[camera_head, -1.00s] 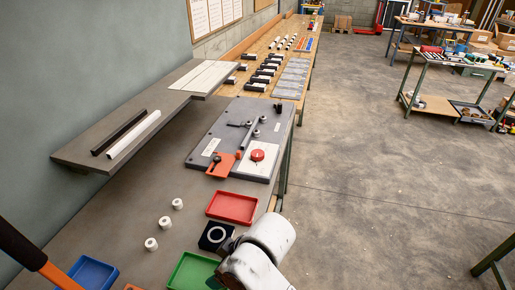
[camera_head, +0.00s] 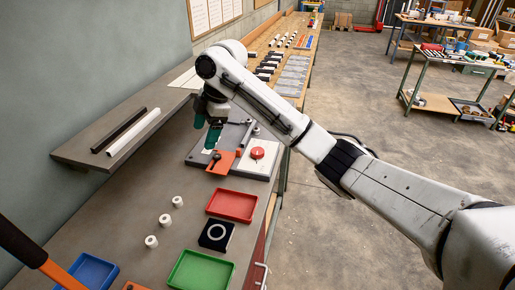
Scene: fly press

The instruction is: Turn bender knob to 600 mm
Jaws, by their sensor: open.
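The red bender knob (camera_head: 257,153) sits on a white dial plate (camera_head: 262,168) at the front right of the grey bender board (camera_head: 198,155). The knob's scale marks are too small to read. An orange lever piece (camera_head: 222,163) stands left of the knob. My gripper (camera_head: 212,147) points down over the left part of the board, left of the knob and apart from it. It is open with teal fingers and nothing seen between them.
A shelf (camera_head: 75,158) with a black bar and a white bar (camera_head: 133,134) runs along the wall at left. Red (camera_head: 232,206), green (camera_head: 200,272) and blue (camera_head: 92,270) trays and several white cylinders (camera_head: 165,220) lie on the bench in front.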

